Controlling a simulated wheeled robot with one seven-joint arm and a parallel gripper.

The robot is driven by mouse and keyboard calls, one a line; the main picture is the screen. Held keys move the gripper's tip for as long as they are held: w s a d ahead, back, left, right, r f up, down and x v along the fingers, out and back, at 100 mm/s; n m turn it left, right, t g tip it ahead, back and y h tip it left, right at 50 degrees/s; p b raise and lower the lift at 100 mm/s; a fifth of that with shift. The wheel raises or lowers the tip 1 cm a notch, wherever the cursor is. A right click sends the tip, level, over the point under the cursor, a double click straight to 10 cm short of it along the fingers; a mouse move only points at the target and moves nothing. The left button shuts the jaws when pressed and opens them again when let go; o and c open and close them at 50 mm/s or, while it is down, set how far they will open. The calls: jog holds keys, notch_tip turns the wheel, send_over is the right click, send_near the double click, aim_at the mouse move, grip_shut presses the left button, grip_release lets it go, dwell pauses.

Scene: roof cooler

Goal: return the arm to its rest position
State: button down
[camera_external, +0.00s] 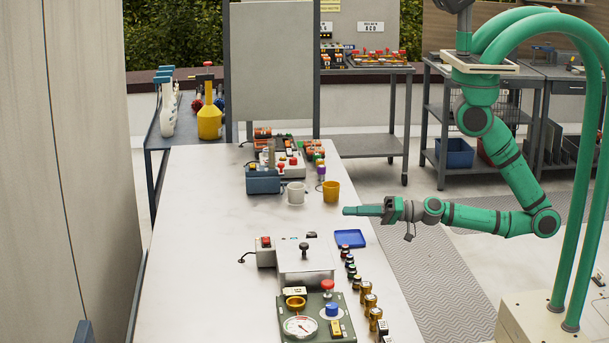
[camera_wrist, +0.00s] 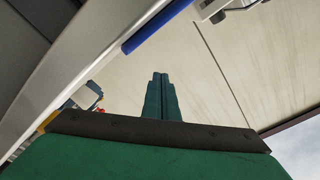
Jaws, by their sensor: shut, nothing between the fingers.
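My green arm reaches in from the right in the external view, its forearm nearly level. My gripper (camera_external: 349,211) is over the right edge of the white table (camera_external: 200,230), pointing left. Its fingers are together and hold nothing. In the wrist view the two green fingers of my gripper (camera_wrist: 162,78) lie side by side in the middle, with no object between them. The blue tray (camera_external: 350,239) is just below and in front of the gripper in the external view. The gripper appears clear of it.
A white mug (camera_external: 295,193) and an orange mug (camera_external: 331,191) stand behind the gripper. A panel with a gauge (camera_external: 300,326) and a row of small bottles (camera_external: 367,298) are at the front. A tall grey board (camera_external: 273,70) stands behind. Floor right of the table looks open.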

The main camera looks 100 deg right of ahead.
jog(key=s+f+n+g, duration=0.1)
jog(key=s+f+n, duration=0.1)
jog(key=s, duration=0.4)
jog(key=s+a+f+n+g, duration=0.1)
jog(key=s+f+n, duration=0.1)
jog(key=s+n, duration=0.2)
jog(key=s+f+n+g+y, duration=0.1)
jog(key=s+f+n, duration=0.1)
jog(key=s, duration=0.7)
jog(key=shift+a+f+n, duration=0.2)
jog(key=shift+n, duration=0.7)
jog(key=c, duration=2.4)
grip_release()
jog(key=shift+c, duration=0.2)
